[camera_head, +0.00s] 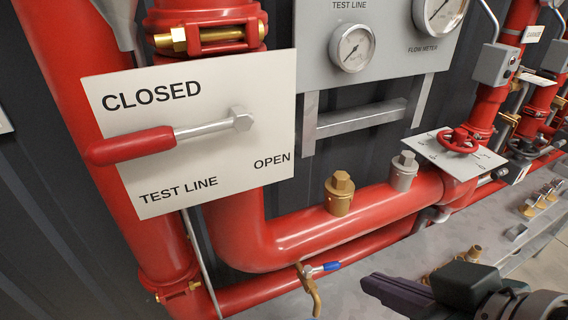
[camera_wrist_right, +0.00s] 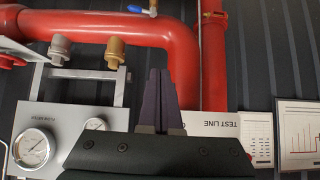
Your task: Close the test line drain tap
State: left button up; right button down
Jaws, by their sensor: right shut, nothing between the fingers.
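The drain tap (camera_head: 309,285) is a small brass tap with a bent spout pointing down, on the thin lower red pipe below the test line. Its blue lever (camera_head: 324,268) sticks out to the right, across the spout. In the right wrist view the tap (camera_wrist_right: 153,7) and its blue lever (camera_wrist_right: 135,9) are at the top edge, partly cut off. My right gripper (camera_head: 366,283) is shut and empty, at the lower right of the head view, to the right of the tap and apart from it. Its dark fingers (camera_wrist_right: 161,75) also show in the wrist view. My left gripper is not in view.
A white plate (camera_head: 240,165) marked CLOSED and OPEN carries a red lever (camera_head: 130,146) above left. A thick red pipe (camera_head: 300,232) with a brass plug (camera_head: 339,193) runs above the tap. A grey ledge (camera_head: 350,290) with fittings lies below right. A red handwheel (camera_head: 460,140) stands farther right.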

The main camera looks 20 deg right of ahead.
notch_tip(320, 180, down, 13)
jog(key=w+d+m+t+h+b, duration=0.1)
jog(key=t+b, duration=0.2)
jog(key=b, duration=0.8)
jog(key=m+t+h+b, duration=0.2)
jog(key=t+h+b, duration=0.1)
jog(key=b, duration=0.7)
send_near(335, 268)
pick_arm(q)
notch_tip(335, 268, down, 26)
jog(key=b, duration=0.1)
jog(key=shift+b, duration=0.4)
pick_arm(e)
jog(key=shift+x, duration=3.45)
jog(key=shift+a, duration=0.1)
